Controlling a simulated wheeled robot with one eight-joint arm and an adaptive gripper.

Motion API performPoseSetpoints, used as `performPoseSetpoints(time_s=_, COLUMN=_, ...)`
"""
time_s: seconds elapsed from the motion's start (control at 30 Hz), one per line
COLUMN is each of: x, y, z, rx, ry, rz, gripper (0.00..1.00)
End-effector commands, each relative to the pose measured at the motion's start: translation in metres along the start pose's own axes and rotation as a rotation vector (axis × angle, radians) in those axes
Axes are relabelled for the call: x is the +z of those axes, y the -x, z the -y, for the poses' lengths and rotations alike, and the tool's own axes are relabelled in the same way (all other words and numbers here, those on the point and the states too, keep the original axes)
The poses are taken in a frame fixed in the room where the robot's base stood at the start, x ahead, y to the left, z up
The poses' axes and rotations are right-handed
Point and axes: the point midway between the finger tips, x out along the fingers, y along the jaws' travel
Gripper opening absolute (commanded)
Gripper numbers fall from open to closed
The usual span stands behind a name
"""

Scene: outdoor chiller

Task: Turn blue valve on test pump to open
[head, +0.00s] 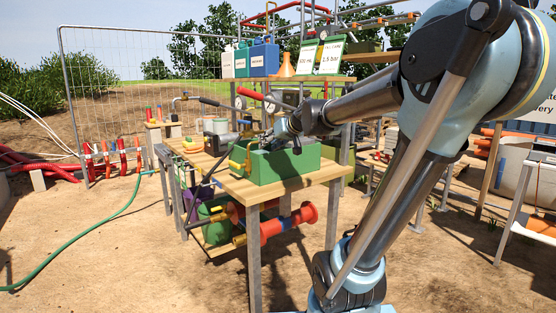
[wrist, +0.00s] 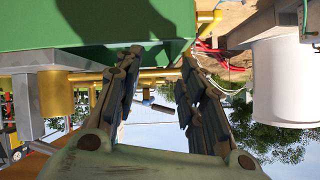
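The green test pump box (head: 285,165) sits on the front wooden table in the head view, with yellow pipework (head: 236,166) on its left end. My gripper (head: 281,133) is just above and behind the box. In the wrist view, which looks upside down, the box's green side (wrist: 50,30) fills the upper left. My gripper (wrist: 160,62) is open there, its two fingers apart on either side of a yellow pipe (wrist: 154,76). A small blue-grey piece (wrist: 158,106) shows between the fingers; I cannot tell if it is the blue valve. Contact cannot be told.
The wooden table (head: 315,178) carries the box, and red and yellow pipe parts (head: 288,224) sit below it. Blue and white canisters (head: 264,58) stand on a shelf behind. A white cylinder (wrist: 283,82) is at the right of the wrist view.

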Motion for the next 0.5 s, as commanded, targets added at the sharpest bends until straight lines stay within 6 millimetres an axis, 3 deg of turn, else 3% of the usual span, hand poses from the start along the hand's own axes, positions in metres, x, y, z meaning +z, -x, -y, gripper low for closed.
performPoseSetpoints(time_s=0.3, x=0.044, y=0.021, z=-0.008, rx=0.048, ry=-0.037, rz=0.096, gripper=0.37)
performPoseSetpoints(time_s=0.5, x=0.062, y=0.027, z=-0.011, rx=0.063, ry=-0.046, rz=0.132, gripper=0.37)
